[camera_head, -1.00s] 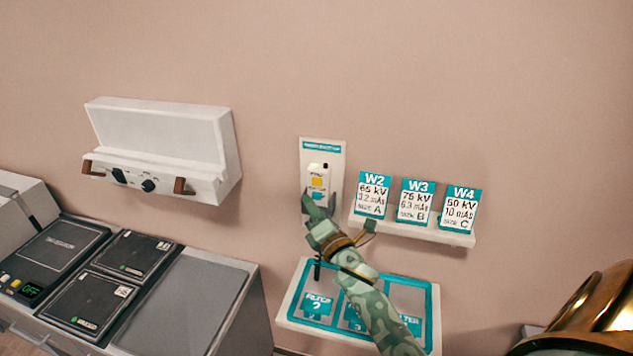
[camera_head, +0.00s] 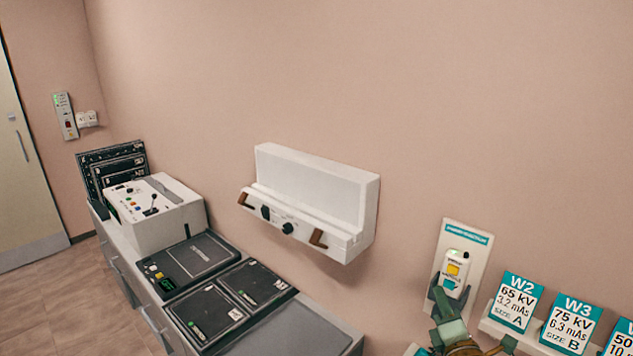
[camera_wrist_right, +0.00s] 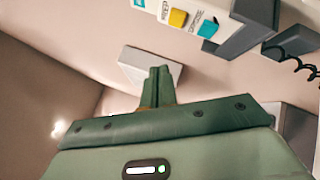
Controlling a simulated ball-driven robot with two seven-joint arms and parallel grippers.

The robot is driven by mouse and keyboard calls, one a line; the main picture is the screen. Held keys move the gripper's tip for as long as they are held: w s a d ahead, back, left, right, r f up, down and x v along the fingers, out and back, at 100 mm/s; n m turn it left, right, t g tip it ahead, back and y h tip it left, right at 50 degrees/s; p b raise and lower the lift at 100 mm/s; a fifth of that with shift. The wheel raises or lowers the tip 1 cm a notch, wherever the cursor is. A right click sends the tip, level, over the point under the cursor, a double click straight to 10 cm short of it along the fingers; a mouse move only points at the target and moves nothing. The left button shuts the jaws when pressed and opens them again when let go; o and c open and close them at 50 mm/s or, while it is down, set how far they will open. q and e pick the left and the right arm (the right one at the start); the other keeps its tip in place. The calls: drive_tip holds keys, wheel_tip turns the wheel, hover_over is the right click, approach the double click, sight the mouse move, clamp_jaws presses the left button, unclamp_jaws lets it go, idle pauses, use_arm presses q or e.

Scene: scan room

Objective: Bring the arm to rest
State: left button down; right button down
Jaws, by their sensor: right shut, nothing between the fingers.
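My right gripper (camera_head: 449,315) is at the lower right of the head view, just below and in front of a white handheld device (camera_head: 456,270) with a yellow and a teal button, which sits in a holder on a wall plate (camera_head: 473,247). In the right wrist view the gripper's green fingers (camera_wrist_right: 158,88) are together with nothing between them. The device shows there too (camera_wrist_right: 190,18), apart from the fingertips. My left gripper is not in view.
Cards W2 (camera_head: 516,302) and W3 (camera_head: 571,324) stand on a wall shelf at right. A white wall unit (camera_head: 315,195) hangs mid-wall. A counter (camera_head: 262,338) with dark panels and a control box (camera_head: 150,222) runs along the left. A door (camera_head: 22,170) is far left.

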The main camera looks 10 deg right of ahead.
drive_tip(key=s+a+f+m+g+h, duration=0.1)
drive_tip(key=s+f+m+g, duration=0.3)
drive_tip(key=s, duration=0.5)
drive_tip(key=s+a+f+m+g+h, duration=0.1)
drive_tip(key=s+f+m+g, duration=0.1)
drive_tip(key=s+m+g, duration=0.5)
drive_tip(key=s+a+f+m+g, duration=0.15)
drive_tip(key=s+m, duration=0.25)
drive_tip(key=s, duration=0.6)
drive_tip(key=s+a+f+g+y+b, duration=0.1)
drive_tip(key=s+a+f+b, duration=0.15)
drive_tip(key=f, duration=1.05)
drive_tip(key=s+a+f+m+g+y+b, duration=0.1)
drive_tip(key=s+f+g+b, duration=0.15)
drive_tip(key=f, duration=1.05)
drive_tip(key=s+a+f+y+b, duration=0.1)
drive_tip(key=f+b, duration=0.2)
drive_tip(key=f, duration=0.9)
drive_tip(key=s+f+m+g+y+b, duration=0.1)
drive_tip(key=s+f+m+g+b, duration=0.2)
drive_tip(key=s+f, duration=1.5)
drive_tip(key=shift+d+b, duration=0.2)
drive_tip(key=shift+b, duration=1.05)
